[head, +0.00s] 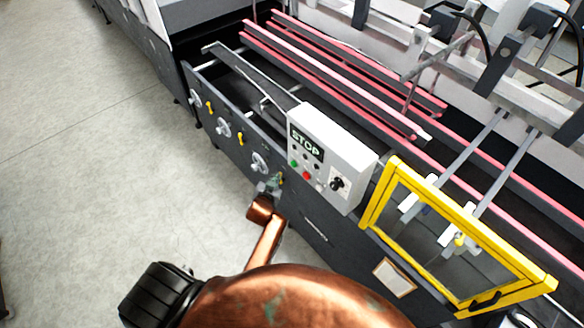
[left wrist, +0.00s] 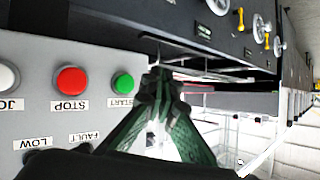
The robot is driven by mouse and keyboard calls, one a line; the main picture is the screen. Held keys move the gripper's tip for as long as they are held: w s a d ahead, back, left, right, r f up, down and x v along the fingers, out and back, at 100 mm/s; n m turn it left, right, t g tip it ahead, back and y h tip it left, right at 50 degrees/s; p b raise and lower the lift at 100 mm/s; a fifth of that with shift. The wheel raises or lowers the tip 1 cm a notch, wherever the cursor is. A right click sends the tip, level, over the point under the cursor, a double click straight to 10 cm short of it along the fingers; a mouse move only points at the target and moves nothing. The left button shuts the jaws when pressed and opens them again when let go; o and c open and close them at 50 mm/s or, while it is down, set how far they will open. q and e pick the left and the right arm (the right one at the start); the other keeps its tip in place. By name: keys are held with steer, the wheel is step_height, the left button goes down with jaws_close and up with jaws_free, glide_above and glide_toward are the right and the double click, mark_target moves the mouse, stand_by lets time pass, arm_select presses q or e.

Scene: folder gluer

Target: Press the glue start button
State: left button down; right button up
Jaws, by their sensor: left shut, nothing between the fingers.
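The green START button (head: 293,163) is on the front of a light grey control box (head: 352,163) in the head view. In the left wrist view the green button (left wrist: 122,84) has an upside-down START label. My left gripper (head: 270,186) is shut and empty, below and left of the box in the head view. In the left wrist view its fingertips (left wrist: 160,82) appear just right of the green button. I cannot tell how far they are from the panel. My right gripper is not in view.
A red STOP button (left wrist: 71,80) and a white JOG button (left wrist: 6,76) sit in line with the green one. A black knob (head: 337,184) is on the box. A yellow-framed guard (head: 378,195) stands to the right. Open floor (head: 90,150) lies left of the machine.

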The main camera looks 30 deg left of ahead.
mark_target(293, 165)
arm_select(q)
steer(key=w, duration=0.1)
steer(key=w+d+b, duration=0.1)
steer(key=w, duration=0.1)
steer(key=w+d, duration=0.1)
steer(key=w, duration=0.1)
steer(key=shift+b, duration=0.4)
stand_by(0.3)
steer(key=shift+w, duration=0.1)
stand_by(0.6)
steer(key=shift+w+d, duration=0.2)
steer(key=shift+w, duration=0.1)
